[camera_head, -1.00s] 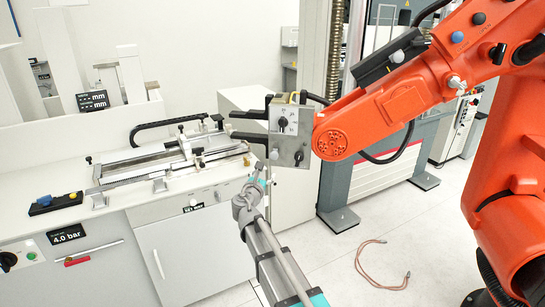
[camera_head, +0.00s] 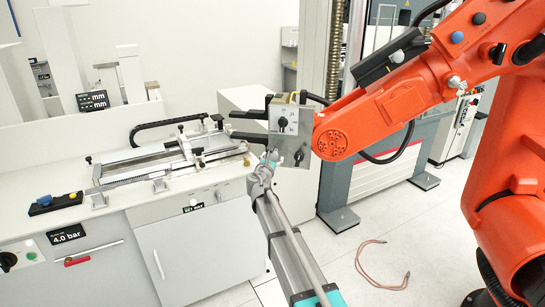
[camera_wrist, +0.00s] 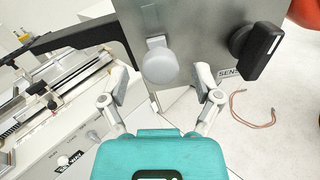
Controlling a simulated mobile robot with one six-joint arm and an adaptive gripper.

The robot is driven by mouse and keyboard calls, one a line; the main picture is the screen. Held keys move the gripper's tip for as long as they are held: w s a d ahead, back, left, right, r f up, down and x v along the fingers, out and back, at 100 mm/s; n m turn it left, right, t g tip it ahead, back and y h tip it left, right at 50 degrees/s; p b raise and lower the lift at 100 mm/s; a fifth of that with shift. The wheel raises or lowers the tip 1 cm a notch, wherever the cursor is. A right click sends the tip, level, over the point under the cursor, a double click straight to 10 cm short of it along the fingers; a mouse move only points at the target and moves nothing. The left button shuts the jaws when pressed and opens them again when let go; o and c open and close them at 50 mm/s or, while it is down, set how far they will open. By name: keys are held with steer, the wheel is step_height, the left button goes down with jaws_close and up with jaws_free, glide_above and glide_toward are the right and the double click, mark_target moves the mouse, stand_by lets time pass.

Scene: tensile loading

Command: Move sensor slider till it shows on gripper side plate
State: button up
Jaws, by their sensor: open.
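A grey metal side plate (camera_head: 287,146) hangs at the end of the orange arm; the wrist view shows it close up (camera_wrist: 205,35). It bears a round light-grey knob (camera_wrist: 159,64) on a short stem and a black lever knob (camera_wrist: 256,49). A partly hidden label (camera_wrist: 230,73) starting "SENS" sits below the black knob. I cannot tell which of the two is the sensor slider. My gripper (camera_wrist: 162,84) is open and empty, its fingers on either side of and below the grey knob, apparently not touching it. In the head view my gripper (camera_head: 268,160) covers the plate's lower left.
The orange arm (camera_head: 390,105) fills the right. Black jaws (camera_head: 248,114) project left from the plate. A bench (camera_head: 120,222) with a metal fixture (camera_head: 165,160) stands left. A cable (camera_head: 380,265) lies on the floor, which is otherwise open at lower right.

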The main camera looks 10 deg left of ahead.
steer(key=shift+w+d, duration=0.15)
steer(key=shift+w, duration=0.7)
jaws_close()
